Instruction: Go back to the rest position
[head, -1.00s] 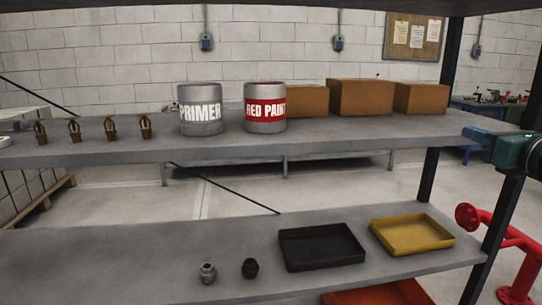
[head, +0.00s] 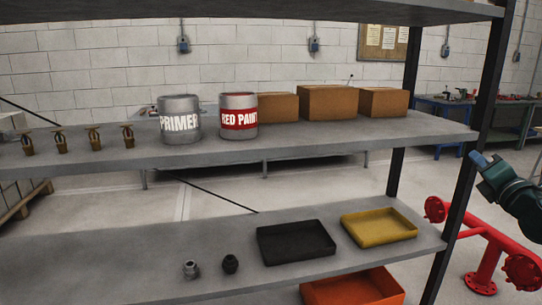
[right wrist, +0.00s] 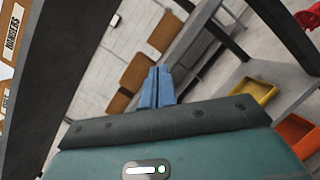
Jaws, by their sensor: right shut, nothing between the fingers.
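My right gripper (head: 481,160) is at the right edge of the head view, beside the rack's right post and apart from the shelves. Its blue fingers are together and empty, as the right wrist view (right wrist: 157,88) also shows. My left gripper is not in view.
The lower shelf (head: 130,270) holds a black tray (head: 296,243), a yellow tray (head: 379,228) and two small fittings (head: 230,263). An orange bin (head: 352,289) is below. The rack post (head: 472,140) and red pipework (head: 485,270) are near my right arm. A blue workbench (head: 440,105) stands behind.

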